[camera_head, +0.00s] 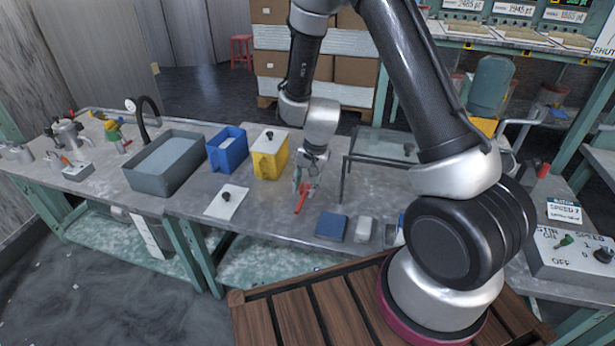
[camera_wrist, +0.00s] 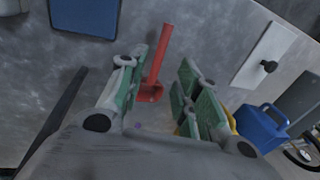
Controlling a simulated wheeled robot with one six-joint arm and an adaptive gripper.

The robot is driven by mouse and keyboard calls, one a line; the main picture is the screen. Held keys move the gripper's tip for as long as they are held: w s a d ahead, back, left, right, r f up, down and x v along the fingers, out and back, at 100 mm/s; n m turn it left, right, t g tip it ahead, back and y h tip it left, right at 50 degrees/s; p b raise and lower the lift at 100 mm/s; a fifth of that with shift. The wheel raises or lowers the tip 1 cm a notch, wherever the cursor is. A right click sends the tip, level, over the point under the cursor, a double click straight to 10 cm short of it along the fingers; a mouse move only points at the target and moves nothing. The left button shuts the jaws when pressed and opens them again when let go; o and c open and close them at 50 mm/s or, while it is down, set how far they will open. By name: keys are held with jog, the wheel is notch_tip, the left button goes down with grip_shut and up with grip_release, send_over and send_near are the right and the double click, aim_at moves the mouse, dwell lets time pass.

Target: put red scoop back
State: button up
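The red scoop (camera_head: 302,199) is at the middle of the grey bench, below my gripper (camera_head: 306,180). In the wrist view the red scoop (camera_wrist: 157,62) shows a long handle pointing away and a small cup end nearer to me. My gripper (camera_wrist: 163,68) is open, with green-padded fingers well apart. The scoop shows between them, closer to the left finger; I cannot tell whether it touches that finger. The blue bin (camera_head: 227,152) has an open top. The yellow bin (camera_head: 269,158) beside it bears a white lid (camera_head: 271,138) with a black knob.
A white plate (camera_head: 226,203) with a black knob lies left of the scoop. A dark blue pad (camera_head: 331,227) and a pale block (camera_head: 364,229) lie at the front right. A grey basin (camera_head: 164,164) stands left, a clear-topped stand (camera_head: 384,147) right.

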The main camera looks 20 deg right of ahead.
jog(key=s+d+r+n+t, duration=0.15)
jog(key=s+d+r, duration=0.25)
jog(key=r, duration=0.9)
jog(key=s+d+r+n, duration=0.3)
jog(key=s+r, duration=0.2)
jog(key=r, duration=0.7)
jog(key=s+d+r, duration=0.2)
jog(key=s+r, duration=0.1)
jog(key=s, duration=0.2)
jog(key=s+d+r+n+t+h, duration=0.1)
jog(key=s+d+r, duration=0.2)
jog(key=s, duration=0.2)
jog(key=s+d+r+n, duration=0.1)
jog(key=s+d+r, duration=0.2)
jog(key=s, duration=0.2)
jog(key=shift+s+r+h, duration=0.15)
jog(key=shift+s+h, duration=0.15)
jog(key=shift+s, duration=0.1)
